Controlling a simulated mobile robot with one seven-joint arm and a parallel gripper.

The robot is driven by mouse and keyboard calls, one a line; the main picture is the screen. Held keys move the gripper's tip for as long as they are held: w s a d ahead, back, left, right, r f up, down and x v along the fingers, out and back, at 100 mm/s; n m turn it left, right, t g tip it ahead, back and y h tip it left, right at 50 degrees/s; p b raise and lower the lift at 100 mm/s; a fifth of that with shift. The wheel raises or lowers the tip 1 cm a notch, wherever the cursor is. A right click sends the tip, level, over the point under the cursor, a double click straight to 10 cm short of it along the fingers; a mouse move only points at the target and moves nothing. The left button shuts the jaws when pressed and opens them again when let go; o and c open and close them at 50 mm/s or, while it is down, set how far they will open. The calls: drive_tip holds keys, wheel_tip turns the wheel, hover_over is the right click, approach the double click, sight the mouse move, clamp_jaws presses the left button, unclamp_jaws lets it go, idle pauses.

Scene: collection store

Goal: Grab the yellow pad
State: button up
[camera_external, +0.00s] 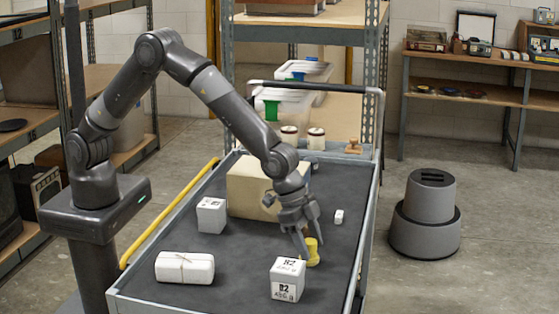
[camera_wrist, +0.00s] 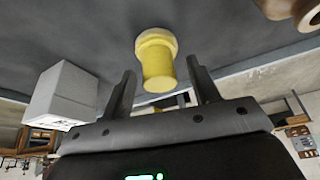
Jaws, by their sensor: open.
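The yellow pad (camera_external: 313,253) is a small, short cylinder with a wider rim, on the dark top of the cart (camera_external: 240,262), just behind the marked white cube. My gripper (camera_external: 309,232) is open and low over the cart, with its fingers pointing down close to the pad. In the wrist view the yellow pad (camera_wrist: 157,58) appears just beyond the open, empty fingers of my gripper (camera_wrist: 161,72), roughly centred between their tips. Whether a finger touches the pad cannot be told.
A marked white cube (camera_external: 287,279) stands close in front of the pad. A large tan box (camera_external: 250,187), another white cube (camera_external: 211,215), a wrapped white bundle (camera_external: 184,267) and a small white block (camera_external: 339,216) are also on the cart. Jars and a stamp stand at its far end.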

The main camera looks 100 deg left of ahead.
drive_tip(key=shift+w+f, duration=0.1)
drive_tip(key=shift+f, duration=0.1)
drive_tip(key=shift+c, duration=0.2)
drive_tip(key=c, duration=1)
drive_tip(key=shift+r, duration=0.1)
